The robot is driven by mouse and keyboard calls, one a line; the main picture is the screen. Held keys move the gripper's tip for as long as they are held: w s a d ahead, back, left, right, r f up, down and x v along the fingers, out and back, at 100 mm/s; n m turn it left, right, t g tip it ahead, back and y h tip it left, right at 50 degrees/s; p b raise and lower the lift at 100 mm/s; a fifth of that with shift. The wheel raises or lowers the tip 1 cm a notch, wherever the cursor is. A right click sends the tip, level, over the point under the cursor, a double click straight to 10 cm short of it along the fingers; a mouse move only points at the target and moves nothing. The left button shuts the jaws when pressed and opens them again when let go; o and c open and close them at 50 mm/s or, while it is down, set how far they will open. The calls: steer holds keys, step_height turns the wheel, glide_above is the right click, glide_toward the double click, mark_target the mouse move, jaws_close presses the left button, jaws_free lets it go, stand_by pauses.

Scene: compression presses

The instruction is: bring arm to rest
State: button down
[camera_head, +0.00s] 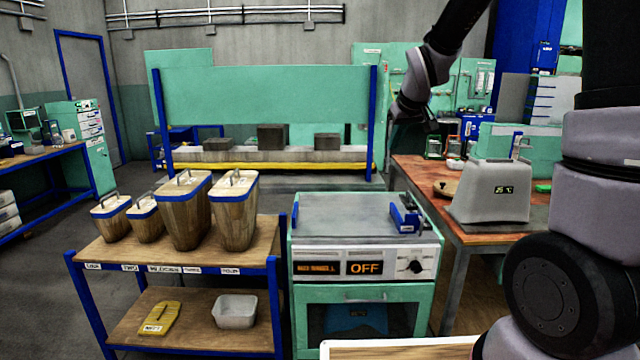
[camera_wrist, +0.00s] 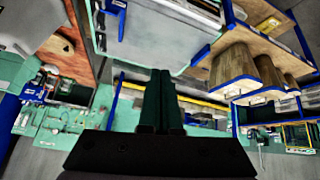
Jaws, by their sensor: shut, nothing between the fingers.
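My arm comes in from the right side of the head view and bends over at the top. My gripper (camera_head: 414,113) hangs at its end in the air, above and behind the green press cabinet and left of the workbench's back part. In the wrist view my gripper (camera_wrist: 160,82) shows its two dark fingers side by side and closed, with nothing between them. The fingers touch nothing that I can see.
The green machine (camera_head: 366,292) reads OFF and has a blue-handled item (camera_head: 406,214) on top. A shelf cart (camera_head: 170,249) with several wooden bins stands left. A grey 25 °C device (camera_head: 490,192) sits on the right workbench (camera_head: 420,172). Floor behind the machine is clear.

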steer(key=s+d+r+m, duration=0.1)
steer(key=s+r+m, duration=0.1)
steer(key=s, duration=0.7)
steer(key=s+d+r+m, duration=0.2)
steer(key=s+r+m, duration=0.1)
steer(key=s, duration=0.6)
steer(key=s+d+r+m, duration=0.2)
steer(key=s+r, duration=0.3)
steer(key=s, duration=0.5)
steer(key=shift+y, duration=0.4)
steer(key=shift+w, duration=0.1)
